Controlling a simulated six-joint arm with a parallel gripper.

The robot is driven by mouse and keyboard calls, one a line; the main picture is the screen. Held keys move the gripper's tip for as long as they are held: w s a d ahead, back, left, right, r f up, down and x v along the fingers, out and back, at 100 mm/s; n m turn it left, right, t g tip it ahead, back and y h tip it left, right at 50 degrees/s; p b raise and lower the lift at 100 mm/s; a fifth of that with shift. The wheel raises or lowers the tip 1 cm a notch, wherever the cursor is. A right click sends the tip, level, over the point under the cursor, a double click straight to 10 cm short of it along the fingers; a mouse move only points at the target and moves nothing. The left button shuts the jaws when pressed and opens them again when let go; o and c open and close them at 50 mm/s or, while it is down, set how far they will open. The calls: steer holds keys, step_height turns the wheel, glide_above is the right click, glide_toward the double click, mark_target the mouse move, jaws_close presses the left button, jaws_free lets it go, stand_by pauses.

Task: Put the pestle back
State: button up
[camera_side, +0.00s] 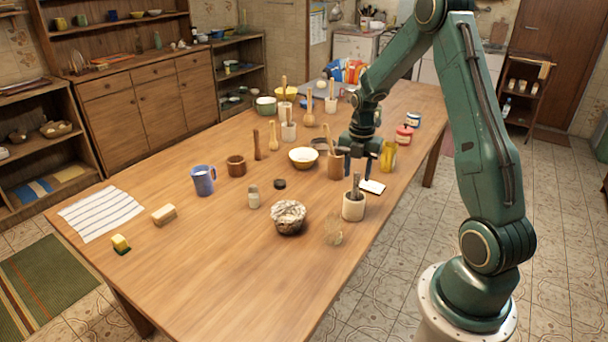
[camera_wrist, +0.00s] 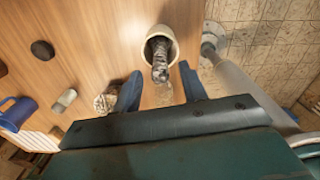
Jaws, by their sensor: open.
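The grey pestle (camera_side: 356,186) stands in a cream mortar (camera_side: 353,209) near the table's right edge, its upper end sticking out above the rim. In the wrist view the dark, mottled pestle (camera_wrist: 160,66) leans out of the round mortar (camera_wrist: 149,36), its end toward the gap between my fingers. My gripper (camera_side: 358,168) is open and empty, fingers pointing down, just behind and above the mortar in the side view. In the wrist view my gripper (camera_wrist: 161,88) has its fingers apart, with no contact on the pestle visible. The pestle's lower end is hidden inside the mortar.
A blue mug (camera_side: 203,180) stands farther left.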

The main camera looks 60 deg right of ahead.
step_height(320, 180, up, 8)
steer(key=shift+f, duration=0.15)
stand_by(0.7)
steer(key=shift+a+r, duration=0.2)
steer(key=s+a+r+m+t, duration=0.2)
steer(key=s+a+r+m, duration=0.2)
steer(key=a+r+m, duration=0.85)
steer(key=s+a+r+m+t, duration=0.1)
steer(key=s+a+m+t, duration=0.2)
steer(key=s+a+m, duration=0.4)
steer(key=shift+s+a+t, duration=0.3)
steer(key=shift+s+a, duration=2.45)
steer(key=shift+a, duration=0.65)
